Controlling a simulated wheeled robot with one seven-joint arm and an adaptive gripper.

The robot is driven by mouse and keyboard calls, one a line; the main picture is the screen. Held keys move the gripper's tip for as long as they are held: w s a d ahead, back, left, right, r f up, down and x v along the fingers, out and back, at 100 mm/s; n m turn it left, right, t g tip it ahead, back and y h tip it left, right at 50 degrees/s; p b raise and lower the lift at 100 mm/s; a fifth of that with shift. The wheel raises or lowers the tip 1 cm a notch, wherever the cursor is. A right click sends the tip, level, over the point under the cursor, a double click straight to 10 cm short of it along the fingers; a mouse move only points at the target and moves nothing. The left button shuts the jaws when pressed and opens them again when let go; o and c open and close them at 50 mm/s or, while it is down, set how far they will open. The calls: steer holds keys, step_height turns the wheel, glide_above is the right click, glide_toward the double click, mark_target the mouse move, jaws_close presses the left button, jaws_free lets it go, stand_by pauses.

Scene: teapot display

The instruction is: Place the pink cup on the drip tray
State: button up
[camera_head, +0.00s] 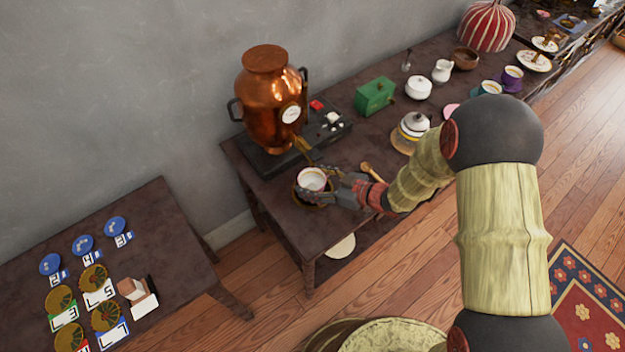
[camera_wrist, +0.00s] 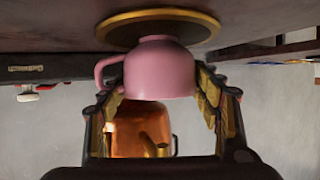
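The pink cup (camera_wrist: 160,72) sits between the two fingers of my gripper (camera_wrist: 160,105), which press close on both its sides. The wrist view is upside down, with the cup's foot toward the top and its handle at left. The cup also shows in the head view (camera_head: 312,177), upright with its pale inside visible. The drip tray (camera_wrist: 112,30), a dark round disc with a gold rim, lies under the cup. The cup's foot overlaps the tray; I cannot tell whether it touches. My gripper (camera_head: 327,192) reaches in from the right in the head view.
A copper urn (camera_head: 270,95) with a spout stands on a dark base just behind the cup. A wooden spoon (camera_head: 373,172), a lidded pot (camera_head: 412,128) and a green box (camera_head: 375,95) stand to the right. The table's (camera_head: 262,205) front edge is close.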

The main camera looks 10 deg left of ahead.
steer(key=o, duration=0.4)
steer(key=shift+r, duration=0.25)
steer(key=p+v, duration=0.4)
steer(key=v, duration=0.8)
